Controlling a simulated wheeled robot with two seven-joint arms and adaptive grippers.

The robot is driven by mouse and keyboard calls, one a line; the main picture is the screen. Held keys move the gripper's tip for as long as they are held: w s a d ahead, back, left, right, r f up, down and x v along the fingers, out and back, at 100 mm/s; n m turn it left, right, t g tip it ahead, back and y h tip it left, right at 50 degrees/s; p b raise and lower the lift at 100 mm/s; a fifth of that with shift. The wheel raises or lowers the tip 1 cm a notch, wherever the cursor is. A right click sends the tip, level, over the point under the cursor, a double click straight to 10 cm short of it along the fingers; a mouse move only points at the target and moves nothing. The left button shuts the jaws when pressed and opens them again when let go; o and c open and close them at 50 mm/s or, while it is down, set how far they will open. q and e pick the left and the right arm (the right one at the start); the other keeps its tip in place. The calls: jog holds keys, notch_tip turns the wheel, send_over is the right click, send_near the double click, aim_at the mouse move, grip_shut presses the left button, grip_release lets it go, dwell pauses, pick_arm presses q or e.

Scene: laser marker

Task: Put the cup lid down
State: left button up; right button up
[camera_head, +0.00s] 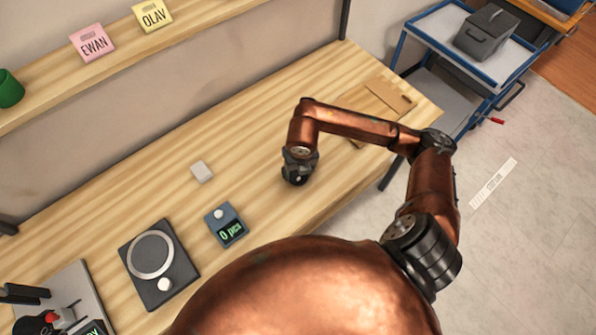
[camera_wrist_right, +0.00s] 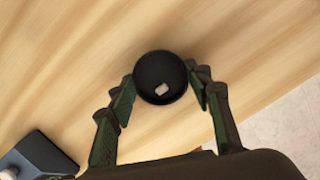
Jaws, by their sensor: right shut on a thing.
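My right gripper (camera_head: 297,172) is over the right half of the wooden table, its wrist pointing down. In the right wrist view my right gripper (camera_wrist_right: 160,85) is shut on a round black cup lid (camera_wrist_right: 148,92), with one finger at each side. The lid looks like a shallow dark dish with a small pale patch in its middle; I cannot tell what that patch is. In the head view the lid is hard to tell from the dark gripper. Whether it touches the table is unclear. I cannot make out my left gripper.
A white block (camera_head: 201,172), a blue counter box (camera_head: 226,226) reading "0 pcs" and a dark device with a ring (camera_head: 158,265) stand left of the gripper. A brown board (camera_head: 385,98) lies at the table's right end. Bare wood surrounds the gripper.

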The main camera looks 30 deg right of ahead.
aim_at(300, 181)
jog(key=shift+f, duration=0.2)
jog(key=o, duration=1.1)
jog(key=shift+c, duration=0.2)
jog(key=shift+r, duration=0.1)
jog(key=shift+r, duration=0.55)
notch_tip(300, 181, up, 11)
jog(key=s+p, duration=0.1)
jog(key=p, duration=0.1)
jog(key=shift+s+a, duration=0.3)
jog(key=shift+s, duration=0.05)
